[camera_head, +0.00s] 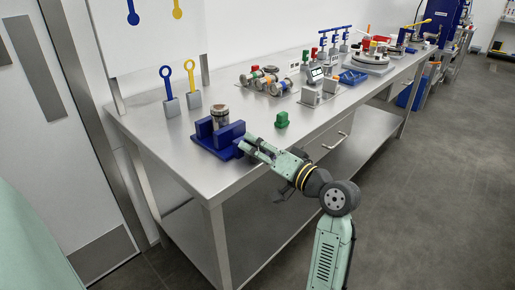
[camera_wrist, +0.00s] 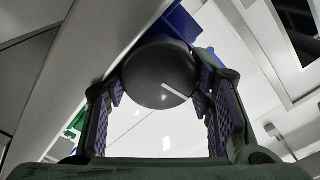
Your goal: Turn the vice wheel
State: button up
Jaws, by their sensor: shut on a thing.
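The blue vice (camera_head: 208,141) sits near the end of the steel bench, with a metal cylinder (camera_head: 221,116) upright between its jaws. The vice wheel (camera_wrist: 158,72) is a dark round disc with a white line on its face, seen in the wrist view. My gripper (camera_head: 251,147) is at the right side of the vice, low over the bench edge. In the wrist view the two padded fingers of my gripper (camera_wrist: 160,85) are on either side of the wheel, shut on it. The wheel is hidden by my gripper in the head view.
A green block (camera_head: 281,120) stands on the bench just behind my gripper. A blue and a yellow ring-topped tool (camera_head: 167,86) stand in grey blocks behind the vice. Pipe fittings (camera_head: 268,80) and other equipment fill the bench further right. The bench front edge (camera_head: 262,169) runs beneath my wrist.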

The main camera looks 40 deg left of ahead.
jog(key=shift+s+a+f+g, duration=0.25)
jog(key=shift+s+f+g, duration=0.25)
jog(key=shift+s+f, duration=0.1)
jog(key=o, duration=1.2)
jog(key=shift+c, duration=0.2)
jog(key=shift+w+r, duration=0.2)
jog(key=shift+r, duration=0.2)
jog(key=shift+w+d+f+t, duration=0.1)
jog(key=shift+w+d+t, duration=0.05)
jog(key=shift+d, duration=0.45)
jog(key=shift+w+d+f+t, duration=0.1)
jog(key=shift+d+t, duration=0.05)
jog(key=shift+d, duration=0.45)
jog(key=s+d+r, duration=0.1)
jog(key=d, duration=0.9)
jog(key=shift+d, duration=0.25)
